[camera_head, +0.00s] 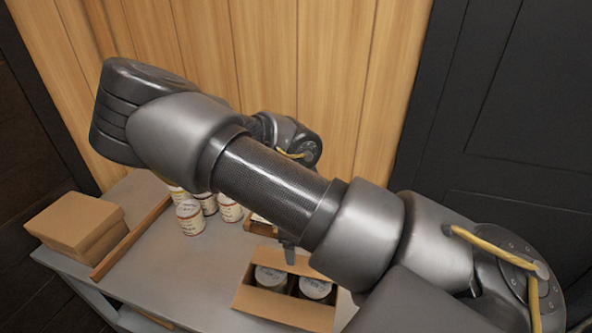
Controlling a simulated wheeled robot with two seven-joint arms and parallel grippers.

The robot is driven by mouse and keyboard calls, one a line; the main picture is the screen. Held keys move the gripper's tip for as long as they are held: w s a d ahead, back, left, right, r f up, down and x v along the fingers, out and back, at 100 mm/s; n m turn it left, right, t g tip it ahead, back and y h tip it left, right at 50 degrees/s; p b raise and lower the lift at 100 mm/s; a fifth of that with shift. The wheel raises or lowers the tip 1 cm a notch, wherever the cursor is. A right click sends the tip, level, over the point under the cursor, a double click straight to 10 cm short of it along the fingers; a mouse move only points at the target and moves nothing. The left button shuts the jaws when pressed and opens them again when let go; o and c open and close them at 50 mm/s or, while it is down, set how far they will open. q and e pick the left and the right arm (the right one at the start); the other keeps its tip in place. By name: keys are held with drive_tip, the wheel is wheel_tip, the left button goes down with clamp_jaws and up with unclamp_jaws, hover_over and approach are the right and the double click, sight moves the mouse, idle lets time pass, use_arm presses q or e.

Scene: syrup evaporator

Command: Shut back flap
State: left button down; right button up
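An open cardboard box (243,299) holding dark jars with pale lids (271,277) stands at the front of the grey table. Its front flap (285,309) hangs outward. A cardboard piece (262,229) at its back, perhaps the back flap, shows only partly behind my arm. My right arm crosses the view and hides much of the box's back and right side. A dark tip of my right gripper (289,252) points down at the box's back edge; whether it touches is unclear. The rest of this gripper is hidden, so its opening cannot be seen. My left gripper is out of view.
Several white labelled jars (190,217) stand on the grey table (160,271) behind and left of the box. A closed cardboard stack (75,222) sits at the left edge beside a wooden strip (131,238). A wooden wall rises behind.

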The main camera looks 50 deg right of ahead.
drive_tip(key=shift+r, duration=1.3)
drive_tip(key=shift+a+f, duration=0.1)
